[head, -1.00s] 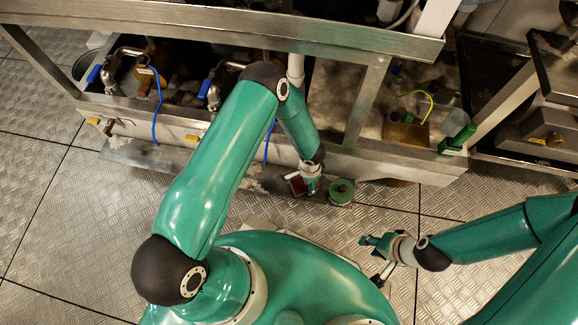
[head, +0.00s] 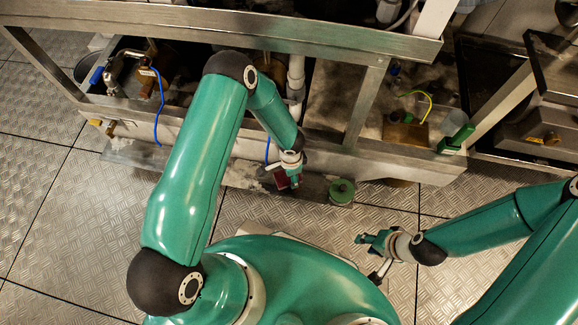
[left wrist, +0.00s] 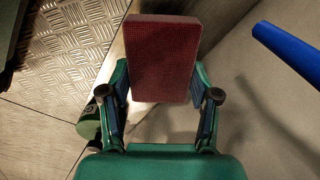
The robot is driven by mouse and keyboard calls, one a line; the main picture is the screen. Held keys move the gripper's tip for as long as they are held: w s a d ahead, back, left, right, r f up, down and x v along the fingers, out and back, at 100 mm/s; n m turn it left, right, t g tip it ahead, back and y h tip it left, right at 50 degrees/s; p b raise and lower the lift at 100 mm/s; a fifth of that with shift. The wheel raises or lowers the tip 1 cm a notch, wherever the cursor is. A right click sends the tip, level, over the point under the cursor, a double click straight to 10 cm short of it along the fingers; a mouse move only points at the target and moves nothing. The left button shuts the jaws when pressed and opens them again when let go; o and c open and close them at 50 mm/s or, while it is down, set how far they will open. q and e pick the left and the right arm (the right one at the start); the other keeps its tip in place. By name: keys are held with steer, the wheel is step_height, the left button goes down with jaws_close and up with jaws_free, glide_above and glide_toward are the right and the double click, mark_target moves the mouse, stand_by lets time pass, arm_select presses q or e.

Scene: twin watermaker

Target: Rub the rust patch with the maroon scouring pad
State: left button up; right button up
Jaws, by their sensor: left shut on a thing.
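The maroon scouring pad (left wrist: 160,62) is a flat block held between the fingers of my left gripper (left wrist: 162,98) in the left wrist view. In the head view my left gripper (head: 291,172) hangs low in front of the steel frame, with the dark red pad (head: 281,178) at its tip. A pale panel surface fills the wrist view beyond the pad; I cannot tell whether the pad touches it. I cannot make out the rust patch in either view. My right gripper (head: 372,241) is over the floor at the right, its jaws seemingly apart and empty.
A green round-capped object (head: 341,191) stands right of my left gripper. A steel frame rail (head: 230,30) crosses above, and a blue cable (head: 159,105) hangs at the left. A blue bar (left wrist: 288,48) shows in the wrist view. Tread-plate floor (head: 60,215) is clear at the left.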

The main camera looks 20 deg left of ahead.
arm_select(q)
steer(key=shift+r+p, duration=1.1)
steer(key=shift+r, duration=1.1)
steer(key=shift+s+f, duration=0.1)
steer(key=shift+s, duration=0.05)
